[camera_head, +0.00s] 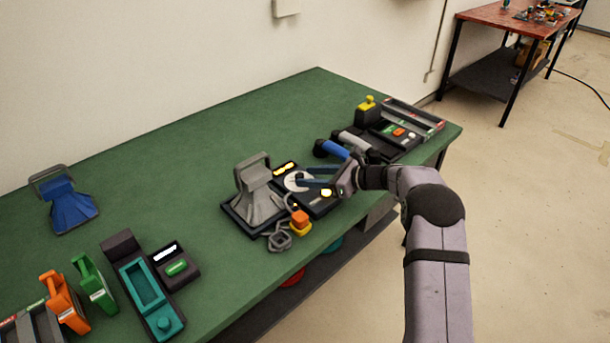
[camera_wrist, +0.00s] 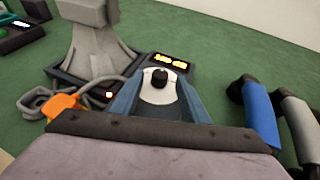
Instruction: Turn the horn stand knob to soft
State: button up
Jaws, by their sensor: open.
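The horn stand (camera_head: 232,217) is a dark base on the green table, with a grey horn (camera_head: 260,200) standing on its left part. In the wrist view the grey horn (camera_wrist: 95,45) is at upper left. The knob (camera_wrist: 160,77) is small and black, on a white round dial, below a lit yellow display (camera_wrist: 170,60). The display text is too blurred to read. My gripper (camera_head: 309,176) is over the stand's right part. In the wrist view its blue-grey fingers (camera_wrist: 160,98) are open, one on each side of the dial, with the knob between and beyond them, apart from both.
An orange piece (camera_head: 300,218) with a grey coiled cable is at the stand's front. Blue and grey handles (camera_head: 332,149) lie close right of my gripper. A blue horn (camera_head: 70,208) and a teal tray unit (camera_head: 145,290) are at left. The table between is clear.

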jog(key=shift+x, duration=1.15)
jog(key=shift+c, duration=0.6)
grip_shut()
jog(key=shift+w+n+g+y+b, duration=0.25)
jog(key=shift+n+g+b, duration=0.2)
jog(key=shift+n+g, duration=0.3)
jog(key=shift+w+r+n+g+y+b, duration=0.2)
jog(key=shift+n+g+y+b, duration=0.2)
jog(key=shift+b, duration=0.4)
jog(key=shift+s+n+g+b, duration=0.1)
jog(key=shift+n+g+b, duration=0.3)
jog(key=shift+b, duration=0.2)
jog(key=shift+d, duration=0.1)
